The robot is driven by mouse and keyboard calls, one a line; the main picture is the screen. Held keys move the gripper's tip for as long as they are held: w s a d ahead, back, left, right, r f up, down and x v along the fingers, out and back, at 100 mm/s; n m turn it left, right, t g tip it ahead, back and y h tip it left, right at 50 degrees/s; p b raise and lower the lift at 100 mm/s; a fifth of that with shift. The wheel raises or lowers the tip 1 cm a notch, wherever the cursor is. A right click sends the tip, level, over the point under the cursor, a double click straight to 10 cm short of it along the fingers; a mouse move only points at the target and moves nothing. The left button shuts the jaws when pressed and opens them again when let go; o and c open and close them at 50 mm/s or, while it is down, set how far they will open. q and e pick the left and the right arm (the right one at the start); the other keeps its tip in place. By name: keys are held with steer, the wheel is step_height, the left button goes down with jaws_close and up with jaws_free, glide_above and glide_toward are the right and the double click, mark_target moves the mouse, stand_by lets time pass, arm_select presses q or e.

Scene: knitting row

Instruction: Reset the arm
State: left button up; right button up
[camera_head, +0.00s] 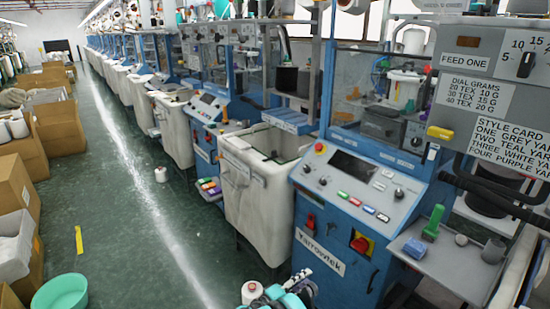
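At the bottom edge, right of centre, part of what looks like my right gripper (298,281) shows, white and black with ribbed bands. Teal rounded shapes (274,292) lie against it; I cannot tell whether they belong to it or are something it touches. Its fingertips are not clear, so its opening does not show. A white yarn cone with a reddish top (251,291) is just left of it. My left gripper is not in view.
A blue knitting machine (340,215) with a sloped control panel stands close on the right, beside a white bin (262,190). A small grey tray (455,262) juts out at right. Cardboard boxes (55,135) and a teal basin (60,292) line the left. The green aisle floor (130,220) is mostly clear.

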steer(key=d+r+m+g+y, duration=0.1)
steer(key=d+r+g+y, duration=0.15)
steer(key=d+r, duration=0.45)
steer(key=s+d+r+m+g+y, duration=0.2)
steer(key=s+d+r+y, duration=0.15)
steer(key=s+r, duration=0.45)
steer(key=s+a+r+m+y, duration=0.2)
steer(key=s+m+y, duration=0.2)
steer(key=s, duration=1.9)
steer(key=t+y, duration=0.1)
steer(key=y, duration=0.2)
steer(key=shift+a+r+m+y, duration=0.15)
steer(key=shift+r+m+y, duration=0.05)
steer(key=shift+m+y, duration=0.2)
